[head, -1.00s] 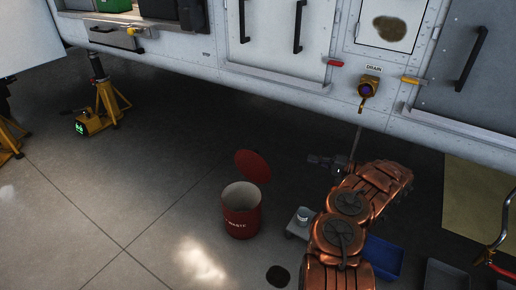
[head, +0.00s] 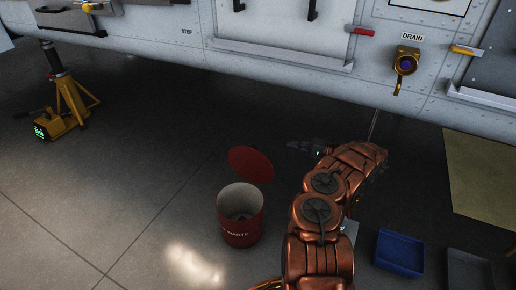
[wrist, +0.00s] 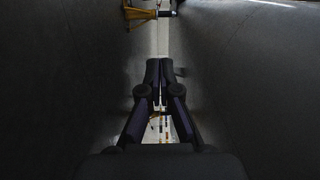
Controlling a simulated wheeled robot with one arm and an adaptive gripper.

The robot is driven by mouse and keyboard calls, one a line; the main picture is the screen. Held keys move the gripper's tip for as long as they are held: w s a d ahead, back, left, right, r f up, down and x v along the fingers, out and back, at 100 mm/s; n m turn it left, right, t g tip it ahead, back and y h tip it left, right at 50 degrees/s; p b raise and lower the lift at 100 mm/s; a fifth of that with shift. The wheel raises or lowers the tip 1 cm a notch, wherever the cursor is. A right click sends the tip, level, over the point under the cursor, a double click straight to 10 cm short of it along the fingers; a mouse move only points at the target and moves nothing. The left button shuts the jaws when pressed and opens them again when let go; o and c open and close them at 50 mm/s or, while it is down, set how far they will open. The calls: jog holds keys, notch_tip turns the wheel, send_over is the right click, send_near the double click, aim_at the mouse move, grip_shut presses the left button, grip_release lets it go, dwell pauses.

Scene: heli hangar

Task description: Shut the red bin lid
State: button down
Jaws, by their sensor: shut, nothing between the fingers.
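The red waste bin (head: 238,228) stands upright on the floor near the middle of the head view. Its round red lid (head: 251,163) is tilted up at the back of the rim, so the bin is open and its pale inside shows. My gripper (head: 292,145) is to the right of the raised lid and apart from it, pointing left. In the wrist view my gripper (wrist: 160,65) has its fingers together with nothing between them. The bin and lid cannot be made out in the wrist view.
A yellow jack stand (head: 68,105) is at the left. The helicopter's white side (head: 270,50) overhangs the back, with a brass drain valve (head: 405,64). A blue tray (head: 399,253) and a grey tray (head: 470,268) lie at the right. The floor left of the bin is clear.

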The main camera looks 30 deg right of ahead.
aim_at(253, 162)
jog(key=w+a+f+b, duration=0.1)
jog(key=w+a+b, duration=0.4)
jog(key=a, duration=0.5)
jog(key=shift+w+f, duration=0.2)
jog(key=shift+w, duration=0.8)
jog(key=shift+a, duration=0.1)
